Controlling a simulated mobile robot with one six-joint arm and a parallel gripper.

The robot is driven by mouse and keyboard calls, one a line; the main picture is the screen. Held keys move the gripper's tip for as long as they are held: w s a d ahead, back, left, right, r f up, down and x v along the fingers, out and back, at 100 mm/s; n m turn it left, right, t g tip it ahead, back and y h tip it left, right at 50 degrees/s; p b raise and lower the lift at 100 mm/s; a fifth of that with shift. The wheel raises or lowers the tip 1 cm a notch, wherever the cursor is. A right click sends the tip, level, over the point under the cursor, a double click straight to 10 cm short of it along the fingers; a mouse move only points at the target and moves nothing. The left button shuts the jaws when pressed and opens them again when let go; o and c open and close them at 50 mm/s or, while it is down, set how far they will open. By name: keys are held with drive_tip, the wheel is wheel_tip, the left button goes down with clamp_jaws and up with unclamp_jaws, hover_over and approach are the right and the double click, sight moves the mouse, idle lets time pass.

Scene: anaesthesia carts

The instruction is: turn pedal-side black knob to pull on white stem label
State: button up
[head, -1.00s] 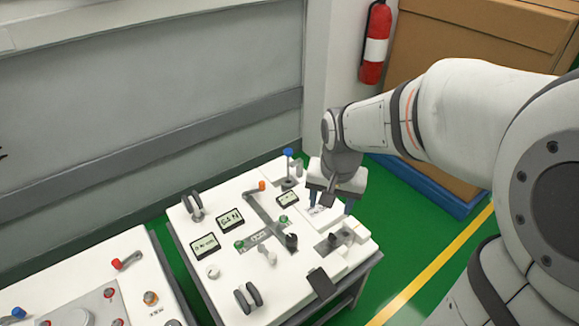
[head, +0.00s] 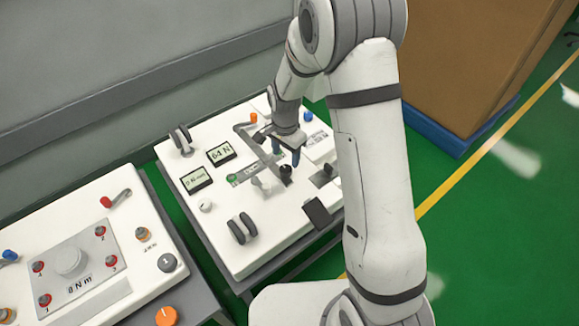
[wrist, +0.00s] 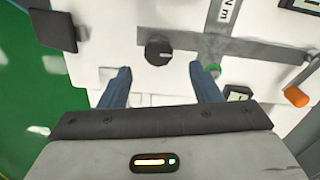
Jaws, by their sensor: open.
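The black knob (head: 285,170) stands on the white console top near the black pedal (head: 317,210). In the wrist view the knob (wrist: 158,50) is round, with a pale mark toward its right side; the pedal (wrist: 53,30) lies to its left. My gripper (head: 286,153) is open and empty, pointing down close to the knob. In the wrist view its blue fingers (wrist: 160,70) are to either side of the knob's line, with the knob just beyond the tips. I see no contact. I cannot read any label wording around the knob.
A grey slotted bar (wrist: 220,42) and a green button (wrist: 214,69) lie close to the right finger in the wrist view. An orange-tipped lever (wrist: 297,97) is farther right. A second console (head: 90,255) stands at the left. Green floor is open at the right.

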sight(286, 168)
wheel_tip(286, 168, down, 6)
drive_tip(key=shift+r, duration=0.1)
drive_tip(key=shift+c, duration=0.4)
drive_tip(key=c, duration=0.9)
drive_tip(key=shift+d, duration=0.35)
drive_tip(key=shift+s+a, duration=0.15)
drive_tip(key=shift+a, duration=0.2)
